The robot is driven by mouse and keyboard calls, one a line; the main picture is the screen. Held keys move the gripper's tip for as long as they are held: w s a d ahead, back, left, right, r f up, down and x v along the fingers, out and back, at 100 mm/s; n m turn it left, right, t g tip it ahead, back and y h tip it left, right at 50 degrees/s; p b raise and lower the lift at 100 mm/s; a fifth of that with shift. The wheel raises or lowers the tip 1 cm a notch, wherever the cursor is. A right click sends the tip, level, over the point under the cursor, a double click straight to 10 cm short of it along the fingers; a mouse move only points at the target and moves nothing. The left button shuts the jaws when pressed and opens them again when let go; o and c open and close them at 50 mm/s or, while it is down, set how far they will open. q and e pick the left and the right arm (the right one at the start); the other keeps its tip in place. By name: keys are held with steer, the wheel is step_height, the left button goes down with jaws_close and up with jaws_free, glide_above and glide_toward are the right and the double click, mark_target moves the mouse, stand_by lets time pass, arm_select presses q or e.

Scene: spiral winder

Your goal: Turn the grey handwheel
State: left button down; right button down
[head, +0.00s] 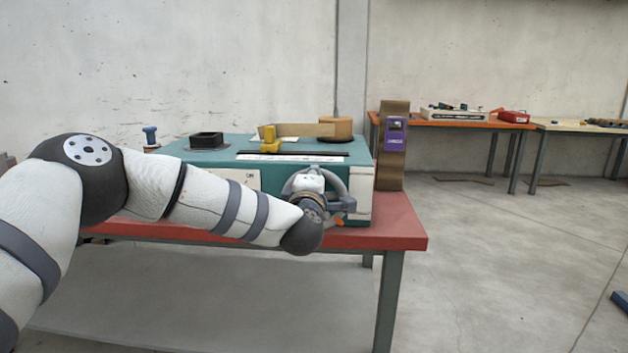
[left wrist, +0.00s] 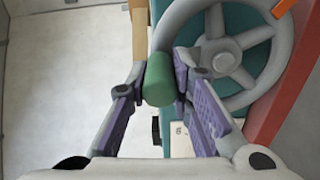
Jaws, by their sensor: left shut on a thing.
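The grey handwheel (left wrist: 222,57) has spokes, a round hub and a green handle (left wrist: 158,80) at its rim in the left wrist view. In the head view part of the wheel's rim (head: 358,187) shows on the front of the teal and white machine (head: 210,157), at its right end. My left gripper (left wrist: 161,73) is shut on the green handle, with one purple-padded finger on each side of it. In the head view my left wrist and hand cover much of the wheel and hide the handle. My right gripper is in neither view.
The machine stands on a red-topped table (head: 400,228). On it are a yellow part (head: 269,141), a black square block (head: 207,140) and a tan cylinder (head: 336,128). A brown post with a purple box (head: 394,134) stands right of it. The floor on the right is mostly open.

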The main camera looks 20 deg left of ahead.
arm_select(q)
steer(key=c, duration=1.4)
jaws_free()
steer(key=v, duration=1.2)
